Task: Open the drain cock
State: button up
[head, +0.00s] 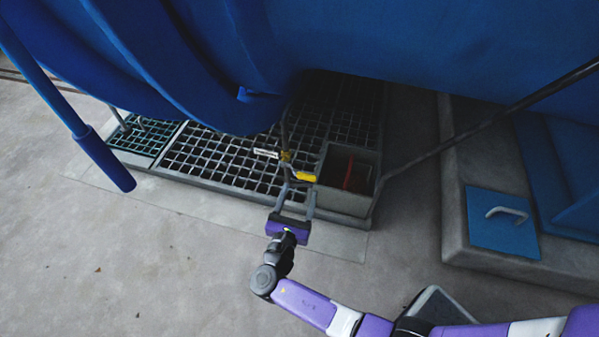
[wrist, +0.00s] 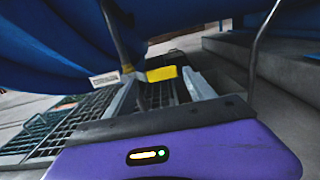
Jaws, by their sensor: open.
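The drain cock hangs on a thin pipe below the blue vessel. It has a brass body (head: 286,156) and a yellow lever (head: 305,176) pointing right. In the wrist view the yellow lever (wrist: 161,73) lies sideways just beyond the fingers, and a white tag (wrist: 105,79) is left of it. My gripper (head: 298,187) is open, with its two fingers reaching up toward the lever from the near side. In the wrist view my gripper (wrist: 160,93) has a gap between its fingers. Whether a finger touches the lever, I cannot tell.
A grey open box (head: 346,203) with something red inside stands right of the cock. A floor grating (head: 215,160) lies underneath. The blue vessel (head: 430,45) hangs low overhead. A diagonal dark rod (head: 470,137) crosses at the right. Open concrete floor (head: 120,260) lies at the near left.

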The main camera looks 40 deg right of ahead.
aim_at(307, 175)
jog(key=b+x, duration=0.2)
jog(key=x, duration=0.4)
jog(key=shift+d+f+b, duration=0.15)
jog(key=shift+b, duration=0.15)
jog(key=shift+x, duration=0.75)
jog(key=shift+c, duration=0.4)
grip_shut()
